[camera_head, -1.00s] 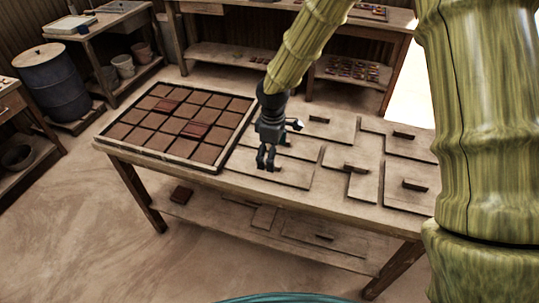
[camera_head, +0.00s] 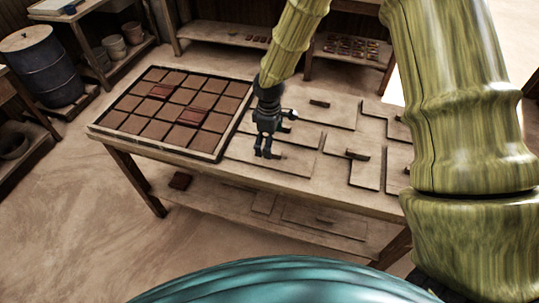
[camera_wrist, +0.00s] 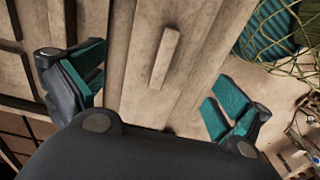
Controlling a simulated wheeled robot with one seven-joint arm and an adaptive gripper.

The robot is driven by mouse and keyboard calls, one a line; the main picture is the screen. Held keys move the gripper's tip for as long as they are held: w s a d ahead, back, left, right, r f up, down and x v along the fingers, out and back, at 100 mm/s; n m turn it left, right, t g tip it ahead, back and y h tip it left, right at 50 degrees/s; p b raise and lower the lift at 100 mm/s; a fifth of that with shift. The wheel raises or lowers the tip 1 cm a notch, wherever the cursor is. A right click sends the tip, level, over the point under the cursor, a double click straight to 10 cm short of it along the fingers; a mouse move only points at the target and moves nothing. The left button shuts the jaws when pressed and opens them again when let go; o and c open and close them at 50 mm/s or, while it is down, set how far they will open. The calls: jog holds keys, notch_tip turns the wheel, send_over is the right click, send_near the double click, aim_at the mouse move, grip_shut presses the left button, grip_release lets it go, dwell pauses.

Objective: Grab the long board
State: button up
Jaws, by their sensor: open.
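A long, flat pale wooden board (camera_head: 292,166) lies at the front of the table, beside the tile tray. It has a narrow raised bar handle, which shows in the wrist view (camera_wrist: 164,58) along with the board's surface (camera_wrist: 136,62). My gripper (camera_head: 263,155) is over the board, pointing down close to the handle. In the wrist view my gripper (camera_wrist: 160,95) has its teal-padded fingers wide apart. The handle lies between them and slightly ahead, and nothing is held. I cannot tell the exact height of the fingertips above the board.
The tile tray (camera_head: 92,127), full of brown and reddish tiles, stands left of the boards. Other handled boards, such as an angled one (camera_head: 365,178), lie behind and to the right. The lower shelf (camera_head: 225,207) holds more boards. Open floor (camera_head: 80,225) lies at the front left.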

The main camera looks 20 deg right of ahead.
aim_at(286, 161)
jog(key=shift+s+d+f+p, duration=0.15)
jog(key=shift+f+p, duration=0.25)
jog(key=shift+f, duration=0.2)
jog(key=shift+f+p, duration=0.7)
jog(key=shift+f, duration=1.3)
jog(key=shift+c, duration=0.2)
jog(key=shift+s+r, duration=0.15)
jog(key=shift+s, duration=0.05)
jog(key=c, duration=2)
jog(key=shift+c, duration=0.8)
